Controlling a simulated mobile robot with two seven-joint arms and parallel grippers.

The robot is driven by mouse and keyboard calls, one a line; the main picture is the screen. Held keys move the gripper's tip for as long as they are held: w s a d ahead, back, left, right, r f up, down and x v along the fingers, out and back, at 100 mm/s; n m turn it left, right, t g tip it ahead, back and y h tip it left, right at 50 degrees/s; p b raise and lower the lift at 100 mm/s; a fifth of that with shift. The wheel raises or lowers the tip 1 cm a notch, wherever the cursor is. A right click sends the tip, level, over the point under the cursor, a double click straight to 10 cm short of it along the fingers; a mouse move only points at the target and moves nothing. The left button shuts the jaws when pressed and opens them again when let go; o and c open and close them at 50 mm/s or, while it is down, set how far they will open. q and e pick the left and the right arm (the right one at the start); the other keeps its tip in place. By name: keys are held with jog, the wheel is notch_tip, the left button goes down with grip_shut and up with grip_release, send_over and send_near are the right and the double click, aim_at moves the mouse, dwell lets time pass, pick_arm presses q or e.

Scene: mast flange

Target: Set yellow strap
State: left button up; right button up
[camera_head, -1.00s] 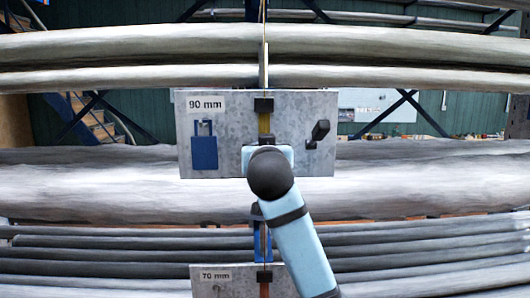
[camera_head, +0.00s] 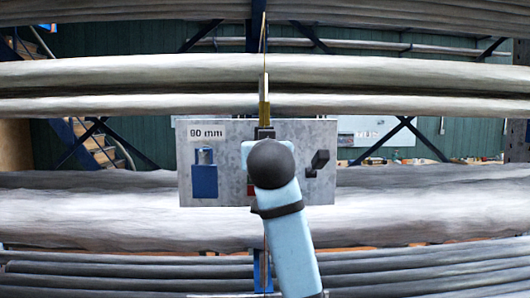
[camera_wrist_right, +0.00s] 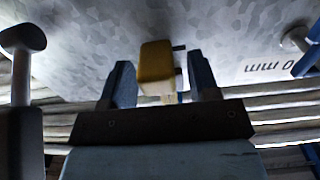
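The yellow strap piece (camera_wrist_right: 156,62) is a small block on the grey metal panel in the right wrist view. My right gripper (camera_wrist_right: 162,75) has its two dark blue fingers apart on either side of it. A gap shows at the right finger; at the left finger I cannot tell whether it touches. In the head view a narrow yellow strip (camera_head: 264,108) stands upright at the panel's top centre. My blue right wrist (camera_head: 293,240) covers the panel's centre and hides the fingers there. My left gripper is not in view.
The grey panel (camera_head: 228,135) carries a 90 mm label (camera_head: 207,133), a blue padlock-shaped part (camera_head: 204,172) and a black knob (camera_head: 319,160). Thick grey pipes cross above (camera_head: 130,72) and below (camera_head: 100,215).

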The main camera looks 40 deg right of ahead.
jog(key=shift+f, duration=0.1)
jog(key=shift+s+a+b, duration=0.25)
jog(key=shift+s+b, duration=0.05)
jog(key=shift+s, duration=0.1)
jog(key=b+v, duration=0.3)
jog(key=v, duration=1)
jog(key=shift+w+d, duration=0.1)
